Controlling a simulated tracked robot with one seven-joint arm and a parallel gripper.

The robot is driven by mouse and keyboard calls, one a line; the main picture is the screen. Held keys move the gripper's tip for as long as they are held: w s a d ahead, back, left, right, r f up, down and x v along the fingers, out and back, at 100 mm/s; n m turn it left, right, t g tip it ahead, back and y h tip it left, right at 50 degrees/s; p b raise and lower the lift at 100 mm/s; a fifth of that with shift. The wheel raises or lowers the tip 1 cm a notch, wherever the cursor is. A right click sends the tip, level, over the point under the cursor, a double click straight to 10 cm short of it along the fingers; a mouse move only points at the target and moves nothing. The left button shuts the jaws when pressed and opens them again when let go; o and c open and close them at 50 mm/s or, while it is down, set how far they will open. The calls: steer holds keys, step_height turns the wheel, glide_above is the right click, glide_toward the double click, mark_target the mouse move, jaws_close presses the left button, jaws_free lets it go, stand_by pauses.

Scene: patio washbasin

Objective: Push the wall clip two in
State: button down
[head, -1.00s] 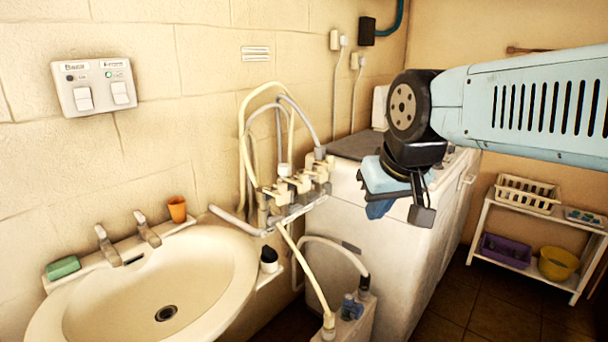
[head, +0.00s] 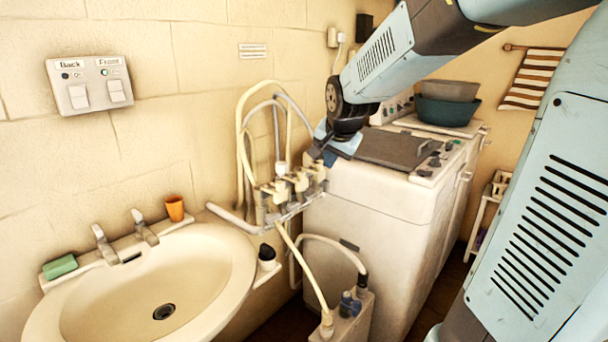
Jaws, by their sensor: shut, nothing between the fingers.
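A row of several cream clip-like or valve-like fittings (head: 283,190) sits on a grey pipe rail by the wall, between the basin and the washing machine. I cannot tell which of them is wall clip two, or whether it is pushed in. My gripper (head: 318,156) is beside the right end of this row, near the rightmost fitting and hose. It is shut and empty. Its tips are small and dark here, and I cannot tell whether they touch a fitting.
Cream and grey hoses (head: 241,130) loop above the fittings. A washbasin (head: 215,265) with an orange cup (head: 175,208) and green soap (head: 60,266) is at left. A white washing machine (head: 375,205) stands right of the fittings, with basins (head: 447,108) behind. A switch plate (head: 92,84) is on the wall.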

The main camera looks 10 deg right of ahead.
steer(key=shift+m, duration=0.7)
steer(key=w, duration=0.2)
steer(key=w+f, duration=0.1)
steer(key=w, duration=0.1)
steer(key=shift+d+f, duration=0.1)
steer(key=shift+f, duration=0.05)
glide_toward(306, 181)
step_height(306, 181, down, 4)
steer(key=d, duration=0.3)
steer(key=shift+w+a+f, duration=0.1)
steer(key=shift+w+a, duration=1.25)
steer(key=shift+w, duration=0.1)
